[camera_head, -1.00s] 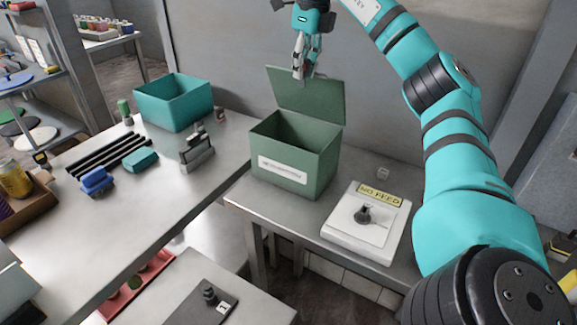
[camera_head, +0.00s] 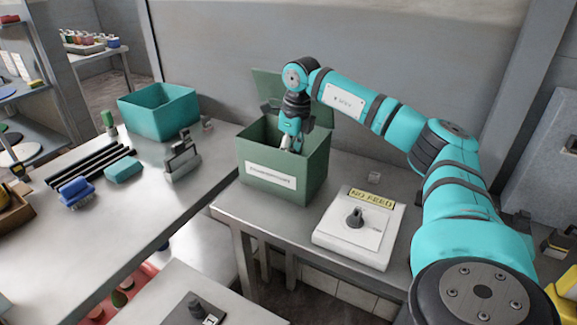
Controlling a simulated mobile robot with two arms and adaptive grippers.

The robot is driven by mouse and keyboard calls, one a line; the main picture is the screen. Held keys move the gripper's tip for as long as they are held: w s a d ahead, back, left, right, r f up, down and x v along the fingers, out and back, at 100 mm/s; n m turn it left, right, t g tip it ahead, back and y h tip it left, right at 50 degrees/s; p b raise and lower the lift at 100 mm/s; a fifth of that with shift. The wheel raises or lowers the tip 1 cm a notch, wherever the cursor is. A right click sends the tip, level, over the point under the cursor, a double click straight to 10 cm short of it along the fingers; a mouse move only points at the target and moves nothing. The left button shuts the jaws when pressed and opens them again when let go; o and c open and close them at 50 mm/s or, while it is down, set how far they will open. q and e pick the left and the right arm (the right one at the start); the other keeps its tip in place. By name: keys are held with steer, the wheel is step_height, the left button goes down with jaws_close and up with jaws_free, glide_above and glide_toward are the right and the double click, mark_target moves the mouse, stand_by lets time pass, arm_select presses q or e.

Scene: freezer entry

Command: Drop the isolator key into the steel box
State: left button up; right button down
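The green box (camera_head: 290,184) with a white label stands on the steel table, its lid (camera_head: 267,88) raised at the back. It is the only lidded box I see. My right gripper (camera_head: 291,146) points down into its open top, near the right side. The fingertips are partly hidden by the box's front wall, and I cannot tell whether they hold anything. No separate key shows clearly. A black knob-like piece (camera_head: 355,217) sits upright on the white panel (camera_head: 340,247) marked NO FEED. My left gripper is not in view.
A teal bin (camera_head: 158,112), a blue brush (camera_head: 76,193), a teal block (camera_head: 123,170) and black bars stand on the left bench. Another black knob (camera_head: 196,305) is on the low table at the bottom.

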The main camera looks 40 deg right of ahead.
step_height(320, 180, down, 4)
steer(key=shift+r, duration=0.1)
steer(key=shift+f, duration=0.65)
steer(key=c, duration=1.6)
jaws_free()
steer(key=shift+r, duration=0.15)
